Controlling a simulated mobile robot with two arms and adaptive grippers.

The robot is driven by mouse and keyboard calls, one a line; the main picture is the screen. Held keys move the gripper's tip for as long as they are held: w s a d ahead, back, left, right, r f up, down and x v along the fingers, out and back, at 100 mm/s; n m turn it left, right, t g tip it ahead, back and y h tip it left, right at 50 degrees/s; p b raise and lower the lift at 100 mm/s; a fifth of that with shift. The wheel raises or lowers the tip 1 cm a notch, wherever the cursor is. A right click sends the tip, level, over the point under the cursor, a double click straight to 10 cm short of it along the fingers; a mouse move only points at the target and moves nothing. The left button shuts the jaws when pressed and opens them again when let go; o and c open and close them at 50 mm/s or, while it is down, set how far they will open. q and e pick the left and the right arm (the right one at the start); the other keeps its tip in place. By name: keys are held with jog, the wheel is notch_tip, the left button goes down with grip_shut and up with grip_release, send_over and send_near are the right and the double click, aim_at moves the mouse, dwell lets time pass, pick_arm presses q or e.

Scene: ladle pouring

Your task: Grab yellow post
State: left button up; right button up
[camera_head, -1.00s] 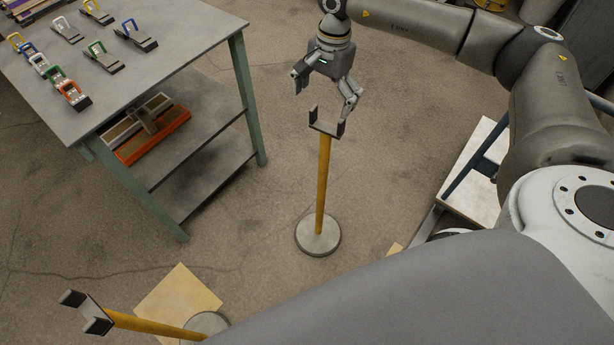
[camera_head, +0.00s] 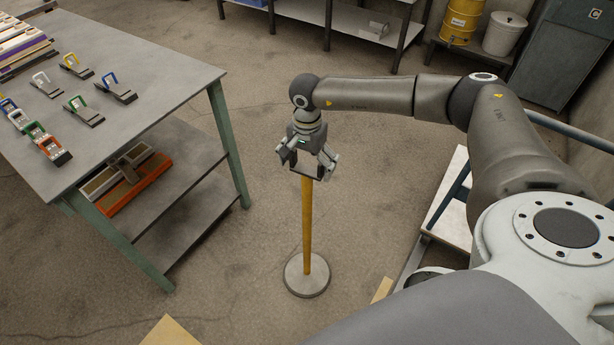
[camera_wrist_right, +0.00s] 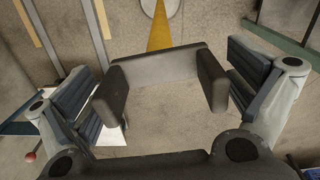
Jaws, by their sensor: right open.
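The yellow post (camera_head: 307,225) stands upright on a round grey base (camera_head: 307,275) in the middle of the head view. Its top carries a dark U-shaped bracket, which shows large in the right wrist view (camera_wrist_right: 165,68). My right gripper (camera_head: 307,165) is open at the top of the post. In the right wrist view its two padded fingers (camera_wrist_right: 165,90) are apart, one on either side of the bracket, with visible gaps. The yellow shaft (camera_wrist_right: 160,32) shows beyond the bracket. My left gripper is not in view.
A grey table (camera_head: 130,85) with green legs stands at the left, holding several coloured clamps and a lower shelf with an orange item (camera_head: 135,185). A white-topped cart (camera_head: 448,195) is at the right. Shelving with a yellow drum (camera_head: 460,20) is at the back. Floor around the post is clear.

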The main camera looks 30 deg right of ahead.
jog(key=c, duration=1.9)
jog(key=shift+w+r, duration=0.1)
jog(key=shift+w, duration=0.15)
jog(key=shift+c, duration=0.7)
jog(key=shift+r, duration=0.1)
